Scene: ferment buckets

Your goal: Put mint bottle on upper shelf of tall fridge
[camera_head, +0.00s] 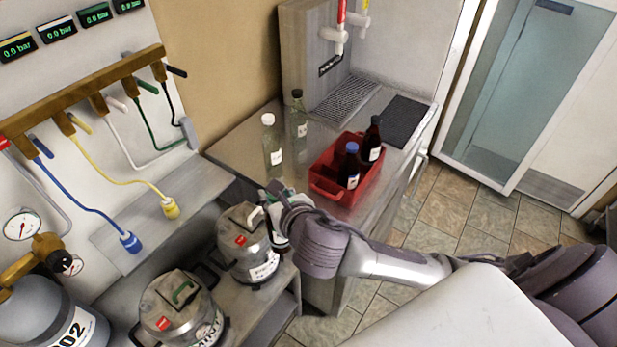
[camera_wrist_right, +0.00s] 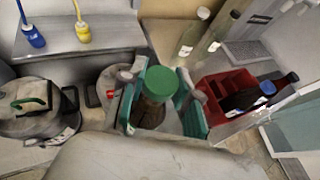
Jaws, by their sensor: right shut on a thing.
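My right gripper (camera_wrist_right: 162,106) is shut on a brown bottle with a green cap (camera_wrist_right: 170,84), seen from above in the right wrist view. Its label is hidden, so I cannot read whether it says mint. In the head view my right gripper (camera_head: 280,203) is beside a steel keg (camera_head: 243,238), and the arm mostly hides the bottle. A tall glass-fronted unit with a white frame (camera_head: 524,88), apparently the fridge, stands at the upper right; its shelves cannot be made out. My left gripper is not in view.
A red crate (camera_head: 326,188) with a blue-capped bottle (camera_head: 349,168) and another dark bottle (camera_head: 372,142) stands on the steel counter. Two clear bottles stand left of it. A keg labelled MINT (camera_head: 183,309) is lower left. Tiled floor (camera_head: 472,212) lies open before the glass unit.

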